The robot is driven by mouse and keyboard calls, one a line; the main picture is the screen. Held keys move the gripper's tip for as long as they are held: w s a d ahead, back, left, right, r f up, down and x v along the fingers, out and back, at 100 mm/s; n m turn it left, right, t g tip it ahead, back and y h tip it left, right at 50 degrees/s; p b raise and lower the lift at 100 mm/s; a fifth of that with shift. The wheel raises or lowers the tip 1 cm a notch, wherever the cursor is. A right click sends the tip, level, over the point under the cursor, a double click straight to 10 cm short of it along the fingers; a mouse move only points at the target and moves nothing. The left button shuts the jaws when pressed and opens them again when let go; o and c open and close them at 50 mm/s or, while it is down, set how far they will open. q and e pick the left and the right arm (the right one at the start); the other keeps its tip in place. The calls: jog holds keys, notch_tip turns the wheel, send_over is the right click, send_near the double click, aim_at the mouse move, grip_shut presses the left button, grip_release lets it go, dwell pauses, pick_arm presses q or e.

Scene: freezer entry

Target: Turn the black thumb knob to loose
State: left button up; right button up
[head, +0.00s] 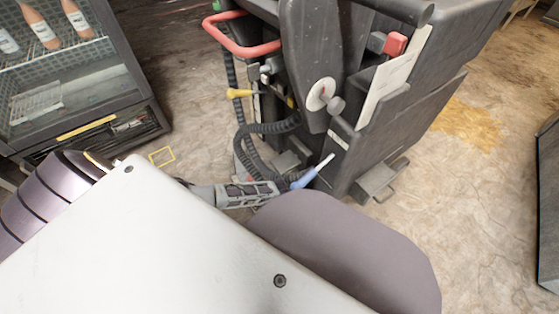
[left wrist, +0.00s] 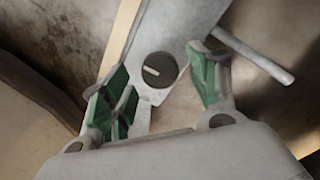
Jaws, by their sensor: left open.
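In the left wrist view, the black thumb knob (left wrist: 157,78) is a round dark disc with a short pale mark across its face. It sits on a grey plate (left wrist: 180,25). My left gripper (left wrist: 160,66) is open, with its green-padded fingers apart on either side of the knob. I see no clear contact between the pads and the knob. I cannot pick out the knob in the head view, where my own body covers much of the picture. My right gripper is not in view.
In the head view, a dark machine (head: 390,125) stands on the floor, with a red handle (head: 245,48), a yellow lever (head: 240,93) and black hoses (head: 243,140). A glass-fronted cabinet with bottles (head: 130,85) stands at left. A grey bar (left wrist: 255,58) lies right of the knob.

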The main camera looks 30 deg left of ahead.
pick_arm(q)
jog(key=shift+f, duration=0.45)
jog(key=shift+c, duration=0.2)
jog(key=c, duration=1)
